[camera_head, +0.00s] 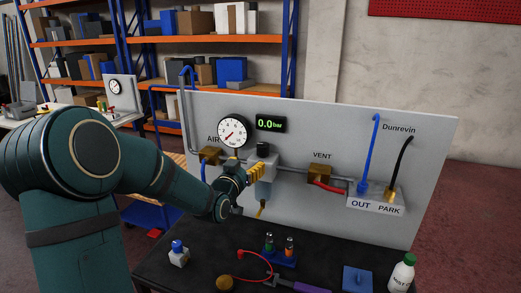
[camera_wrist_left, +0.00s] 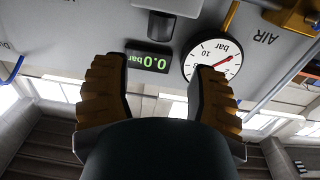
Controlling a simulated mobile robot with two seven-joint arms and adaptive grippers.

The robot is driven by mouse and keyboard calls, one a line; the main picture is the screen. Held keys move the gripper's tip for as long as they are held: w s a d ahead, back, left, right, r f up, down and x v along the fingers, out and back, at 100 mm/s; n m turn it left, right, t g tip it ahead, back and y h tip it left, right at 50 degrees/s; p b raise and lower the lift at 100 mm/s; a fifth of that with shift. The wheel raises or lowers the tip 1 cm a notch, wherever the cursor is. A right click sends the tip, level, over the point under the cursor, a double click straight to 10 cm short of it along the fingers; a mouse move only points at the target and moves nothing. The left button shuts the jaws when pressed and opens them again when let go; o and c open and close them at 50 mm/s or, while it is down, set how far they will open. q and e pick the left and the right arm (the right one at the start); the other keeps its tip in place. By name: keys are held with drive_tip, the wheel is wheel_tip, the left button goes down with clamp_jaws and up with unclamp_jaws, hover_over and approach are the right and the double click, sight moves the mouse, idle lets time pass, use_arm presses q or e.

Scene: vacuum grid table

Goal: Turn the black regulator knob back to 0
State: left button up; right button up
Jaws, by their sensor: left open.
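The black regulator knob (camera_head: 263,149) sits on top of the grey regulator body (camera_head: 266,163) on the panel. In the wrist view, which is upside down, the knob (camera_wrist_left: 160,27) shows beyond my fingertips. The digital display (camera_head: 270,123) reads 0.0 bar. The round gauge (camera_head: 233,134) has a red needle pointing to the lower left in the head view. My left gripper (camera_head: 260,174) is in front of the regulator body, a little below the knob. Its yellow-padded fingers (camera_wrist_left: 160,66) are apart with nothing between them. My right gripper is not in view.
The brass AIR valve (camera_head: 209,156) and pipes lie left of the regulator. The VENT valve (camera_head: 319,174) with a red lever is to the right. Small bottles, a red cable and a blue vial rack (camera_head: 285,260) stand on the black table (camera_head: 190,277) below.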

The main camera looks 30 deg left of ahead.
sight(261, 149)
use_arm(q)
drive_tip(key=w, duration=0.4)
drive_tip(key=w+a+p, duration=0.1)
drive_tip(key=w, duration=0.2)
drive_tip(key=w+a, duration=0.1)
drive_tip(key=w, duration=0.3)
drive_tip(key=shift+w+a, duration=0.15)
drive_tip(key=shift+w, duration=0.2)
drive_tip(key=shift+o, duration=0.2)
drive_tip(key=shift+s, duration=0.1)
drive_tip(key=c, duration=1)
